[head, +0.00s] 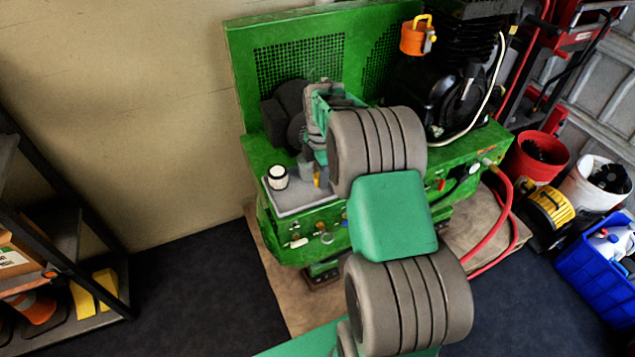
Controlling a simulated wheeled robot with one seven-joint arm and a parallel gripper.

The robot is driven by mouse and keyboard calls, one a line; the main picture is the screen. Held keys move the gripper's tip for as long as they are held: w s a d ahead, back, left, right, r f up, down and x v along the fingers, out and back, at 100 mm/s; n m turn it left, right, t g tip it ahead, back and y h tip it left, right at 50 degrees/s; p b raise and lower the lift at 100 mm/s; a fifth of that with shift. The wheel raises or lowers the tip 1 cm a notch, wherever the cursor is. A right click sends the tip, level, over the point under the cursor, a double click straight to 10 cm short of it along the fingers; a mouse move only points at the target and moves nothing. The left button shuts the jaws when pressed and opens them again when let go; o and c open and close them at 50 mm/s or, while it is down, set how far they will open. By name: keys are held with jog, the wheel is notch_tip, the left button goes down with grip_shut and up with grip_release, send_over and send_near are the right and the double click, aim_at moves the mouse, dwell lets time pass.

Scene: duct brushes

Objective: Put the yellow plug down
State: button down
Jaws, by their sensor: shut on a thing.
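My gripper (313,174) points down over the grey top plate (300,203) of the green machine, just right of a white knob with a dark base. It is shut on the yellow plug (317,181), which shows only as a small yellow patch between the fingers. My arm hides much of the plug and the area to its right. I cannot tell whether the plug touches the plate.
The white knob (278,177) stands on the plate close to my gripper. The green machine (292,234) has a mesh back panel behind. A red hose (503,222), red bucket (536,158) and blue crate (590,270) are at right. A shelf (100,325) stands at left.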

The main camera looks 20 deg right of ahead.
aim_at(318, 192)
jog(key=shift+w+a+f, duration=0.1)
jog(key=shift+w+f, duration=0.15)
jog(key=shift+f, duration=0.15)
jog(key=shift+w+f, duration=0.15)
jog(key=shift+f, duration=1.6)
jog(key=c, duration=1.4)
grip_release()
notch_tip(318, 192, up, 12)
jog(key=s+a+r+m, duration=0.4)
jog(key=a+r+m, duration=0.1)
jog(key=s+a+m+t, duration=0.1)
jog(key=s+a+m, duration=0.3)
jog(key=s+m, duration=0.2)
jog(key=s+a+f+m+t, duration=0.1)
jog(key=s+a+m+t, duration=0.1)
jog(key=s+a+m, duration=0.2)
jog(key=s+m, duration=0.3)
jog(key=s, duration=0.4)
jog(key=shift+s, duration=0.15)
